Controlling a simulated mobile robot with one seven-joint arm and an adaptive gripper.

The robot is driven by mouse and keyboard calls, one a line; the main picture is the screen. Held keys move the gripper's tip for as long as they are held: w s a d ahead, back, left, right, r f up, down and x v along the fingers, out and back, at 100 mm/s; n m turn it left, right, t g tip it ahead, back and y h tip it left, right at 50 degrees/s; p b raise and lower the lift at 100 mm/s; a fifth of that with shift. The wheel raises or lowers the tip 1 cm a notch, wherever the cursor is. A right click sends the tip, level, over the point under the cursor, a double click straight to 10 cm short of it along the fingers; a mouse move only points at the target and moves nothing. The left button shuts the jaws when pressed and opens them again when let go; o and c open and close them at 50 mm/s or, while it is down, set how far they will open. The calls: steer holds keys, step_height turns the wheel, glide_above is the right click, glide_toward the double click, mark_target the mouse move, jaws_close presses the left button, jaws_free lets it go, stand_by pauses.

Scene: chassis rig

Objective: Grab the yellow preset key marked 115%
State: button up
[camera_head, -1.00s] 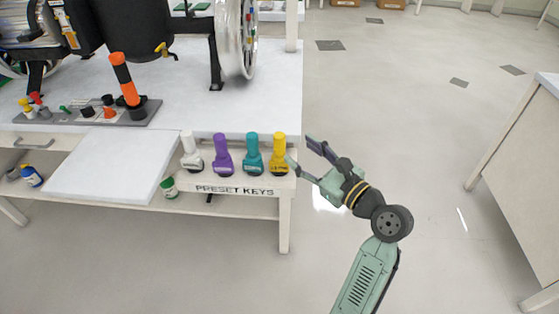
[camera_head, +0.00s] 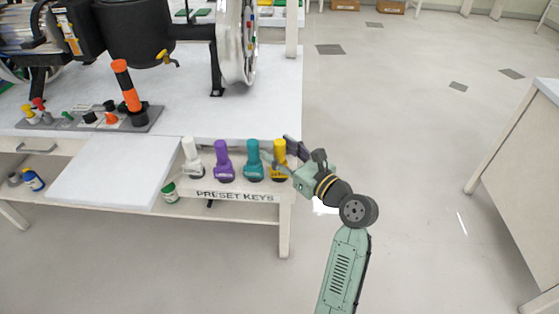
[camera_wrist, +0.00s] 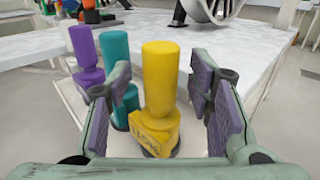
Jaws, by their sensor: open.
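The yellow preset key (camera_head: 279,160) stands upright at the right end of the row on the preset keys shelf (camera_head: 235,196). In the wrist view the yellow key (camera_wrist: 160,90) stands between my open fingers, with dark lettering on its base that I cannot read clearly. My gripper (camera_head: 284,155) is open around the yellow key, with a gap showing on the right side. The gripper also shows in the wrist view (camera_wrist: 160,105). In the head view, a finger and the gripper body hide part of the key's right side.
The teal key (camera_head: 253,162) stands close left of the yellow one, near my left finger. The purple key (camera_head: 223,162) and white key (camera_head: 192,158) stand further left. The white tabletop (camera_head: 240,115) rises behind the row. Open floor lies to the right.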

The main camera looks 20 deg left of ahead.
steer(key=shift+w+a, duration=0.15)
steer(key=shift+a, duration=0.1)
steer(key=shift+c, duration=0.4)
jaws_close()
